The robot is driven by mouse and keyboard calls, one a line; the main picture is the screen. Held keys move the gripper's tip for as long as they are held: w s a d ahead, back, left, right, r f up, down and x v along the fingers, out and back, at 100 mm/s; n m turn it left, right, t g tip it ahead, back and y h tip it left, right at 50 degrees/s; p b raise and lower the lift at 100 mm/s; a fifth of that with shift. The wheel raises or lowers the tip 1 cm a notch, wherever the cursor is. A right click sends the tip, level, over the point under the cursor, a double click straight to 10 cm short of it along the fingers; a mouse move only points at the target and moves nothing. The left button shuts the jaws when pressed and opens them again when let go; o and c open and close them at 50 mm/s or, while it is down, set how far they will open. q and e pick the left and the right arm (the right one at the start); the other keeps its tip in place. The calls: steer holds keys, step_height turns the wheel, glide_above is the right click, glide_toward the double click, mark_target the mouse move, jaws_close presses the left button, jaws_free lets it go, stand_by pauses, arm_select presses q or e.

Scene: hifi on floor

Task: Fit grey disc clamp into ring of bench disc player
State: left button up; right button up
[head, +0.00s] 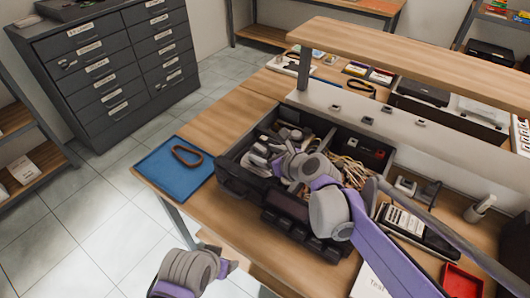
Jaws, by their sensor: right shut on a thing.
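My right gripper (262,160) reaches from the right over the left part of an open dark case (233,181) on the bench. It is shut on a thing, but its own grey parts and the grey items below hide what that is. I cannot pick out the grey disc clamp for certain. My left gripper (222,268) is low in front of the bench, away from the case, and its jaws are too unclear to judge. A flat black device (424,93) stands behind the raised shelf. I cannot tell whether it is the disc player, and no ring shows.
The case holds tan cables (350,172) and loose parts. A blue mat (165,171) with a brown loop (187,156) lies left of it. A raised wooden shelf (400,55) runs behind. A dark meter-like device (418,230) and red tray (461,282) lie right.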

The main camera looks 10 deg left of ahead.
steer(key=shift+f+b, duration=0.3)
steer(key=shift+f, duration=0.15)
steer(key=o, duration=1.3)
steer(key=shift+o, duration=0.2)
steer(key=shift+d, duration=0.1)
steer(key=p+v, duration=0.1)
steer(key=v, duration=0.9)
steer(key=shift+s+d+r, duration=0.2)
steer(key=shift+s, duration=0.05)
steer(key=shift+r, duration=0.15)
step_height(320, 180, up, 7)
steer(key=p, duration=0.5)
steer(key=shift+f, duration=0.2)
